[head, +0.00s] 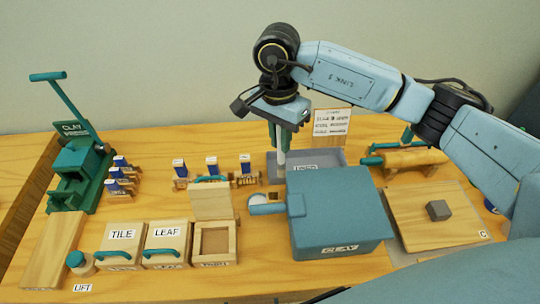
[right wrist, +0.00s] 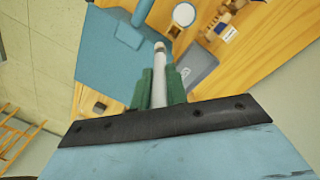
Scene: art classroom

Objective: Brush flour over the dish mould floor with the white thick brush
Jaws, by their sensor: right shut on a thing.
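My right gripper (head: 279,136) points down above the back middle of the table, its green fingers shut on the white thick brush (head: 281,157). My left gripper is out of view.
The large blue box (head: 338,215) stands between the open mould and a wooden board (head: 425,218) bearing a grey block. Shut TILE (head: 122,244) and LEAF (head: 166,243) moulds stand left. The grey tray (head: 335,157) lies behind the box. A green press (head: 75,170) stands far left.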

